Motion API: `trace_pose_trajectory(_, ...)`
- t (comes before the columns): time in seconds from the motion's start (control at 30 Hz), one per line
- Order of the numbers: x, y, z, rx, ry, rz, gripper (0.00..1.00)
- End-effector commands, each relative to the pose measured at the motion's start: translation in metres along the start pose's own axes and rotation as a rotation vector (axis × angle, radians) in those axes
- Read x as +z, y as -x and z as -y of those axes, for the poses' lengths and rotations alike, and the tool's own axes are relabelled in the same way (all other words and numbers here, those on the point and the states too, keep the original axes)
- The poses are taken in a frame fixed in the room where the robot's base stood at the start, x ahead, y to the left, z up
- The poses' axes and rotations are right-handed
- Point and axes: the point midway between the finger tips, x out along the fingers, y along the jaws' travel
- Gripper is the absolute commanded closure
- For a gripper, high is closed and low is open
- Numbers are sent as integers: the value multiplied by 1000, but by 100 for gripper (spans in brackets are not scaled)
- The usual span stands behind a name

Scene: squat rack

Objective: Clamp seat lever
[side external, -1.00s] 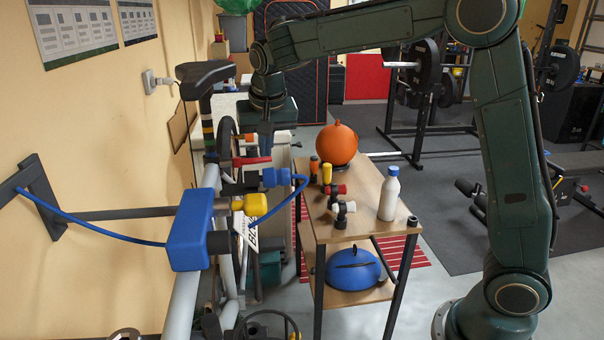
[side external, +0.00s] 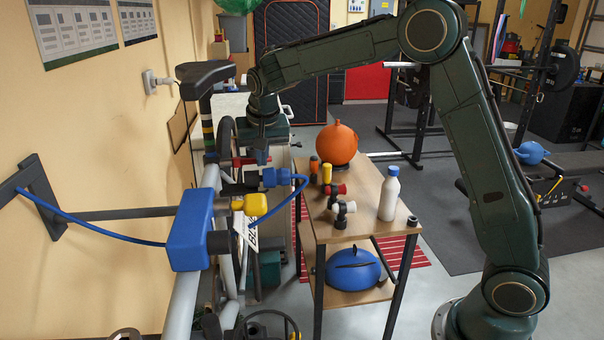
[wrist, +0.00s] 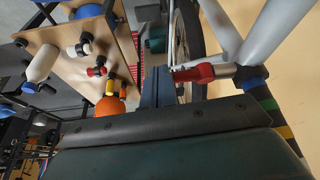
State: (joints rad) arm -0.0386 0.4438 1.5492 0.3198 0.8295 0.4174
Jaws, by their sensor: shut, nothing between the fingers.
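The red seat lever (side external: 243,161) sticks out sideways below the black saddle (side external: 205,75) of a bike frame. My gripper (side external: 262,157) is shut and empty, pointing down at the lever's free end, and partly covers that area in the side view. In the wrist view my blue-grey fingers (wrist: 158,86) are together just left of the lever's tip. I cannot tell whether they touch it.
A blue stand clamp (side external: 190,230) with a yellow knob (side external: 255,204) and blue hose sits in front. A wooden trolley (side external: 365,220) to the right holds an orange ball (side external: 337,144), a white bottle (side external: 389,195) and small levers. Wall at left.

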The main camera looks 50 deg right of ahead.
Motion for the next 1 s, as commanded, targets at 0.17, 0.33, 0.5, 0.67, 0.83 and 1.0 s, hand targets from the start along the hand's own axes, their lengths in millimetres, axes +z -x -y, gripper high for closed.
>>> trace_pose_trajectory(0.17,0,0,0,0,0,0,100)
trace_pose_trajectory(0.33,0,0,-1,-4,6,0,100)
trace_pose_trajectory(0.5,-2,-1,-2,-21,31,-1,100)
trace_pose_trajectory(0.67,-3,-2,-2,-31,46,-2,100)
trace_pose_trajectory(0.83,-4,-2,-3,-43,62,-2,100)
trace_pose_trajectory(1.0,-5,-3,-4,-58,84,-3,100)
